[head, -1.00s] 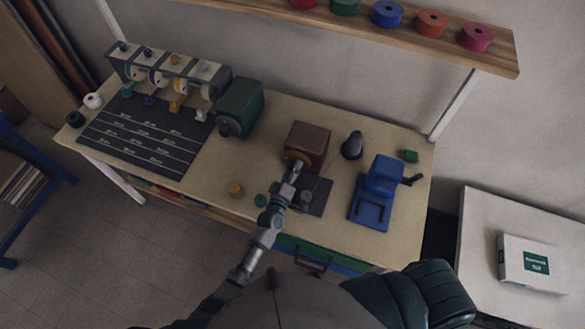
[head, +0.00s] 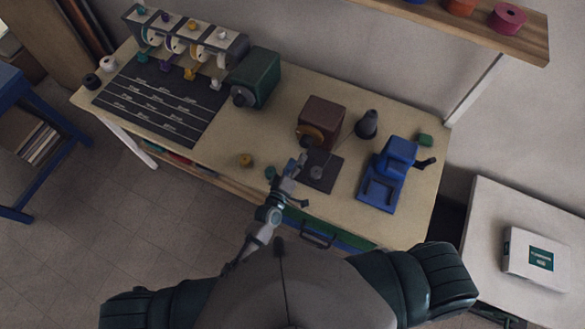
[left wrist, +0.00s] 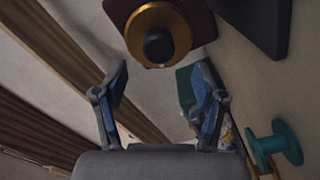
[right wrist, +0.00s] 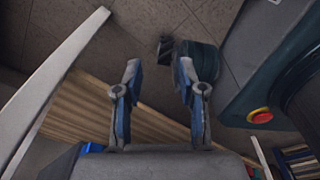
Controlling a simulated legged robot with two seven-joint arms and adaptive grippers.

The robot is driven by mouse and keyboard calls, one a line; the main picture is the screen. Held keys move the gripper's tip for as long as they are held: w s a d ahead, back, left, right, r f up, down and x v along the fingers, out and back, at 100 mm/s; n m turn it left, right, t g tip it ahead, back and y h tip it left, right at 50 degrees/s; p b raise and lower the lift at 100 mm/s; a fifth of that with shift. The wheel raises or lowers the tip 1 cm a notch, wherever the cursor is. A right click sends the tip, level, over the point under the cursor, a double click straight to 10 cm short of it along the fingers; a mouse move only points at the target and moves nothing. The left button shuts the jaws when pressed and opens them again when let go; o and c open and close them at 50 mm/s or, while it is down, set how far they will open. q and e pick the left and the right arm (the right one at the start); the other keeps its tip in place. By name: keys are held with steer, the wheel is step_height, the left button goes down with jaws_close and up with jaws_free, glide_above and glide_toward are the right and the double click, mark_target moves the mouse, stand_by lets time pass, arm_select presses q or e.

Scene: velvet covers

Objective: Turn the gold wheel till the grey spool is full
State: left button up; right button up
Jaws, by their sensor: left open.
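The gold wheel (head: 312,136) is on the front of a brown box (head: 325,113) on the table. In the left wrist view the wheel (left wrist: 135,30) has a dark round hub or knob at its middle. A small grey round thing, likely the grey spool (head: 316,172), sits on a dark plate in front of the box; how full it is cannot be made out. My left gripper (head: 297,164) is open and empty in front of the wheel, apart from it. My right gripper (right wrist: 157,75) is open and empty, away from the table objects, with floor behind it.
A dark cone-shaped thing (head: 367,124) and a blue device (head: 388,175) stand to the right. A green machine (head: 256,78) stands left.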

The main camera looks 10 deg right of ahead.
arm_select(q)
steer(key=shift+v, duration=2.05)
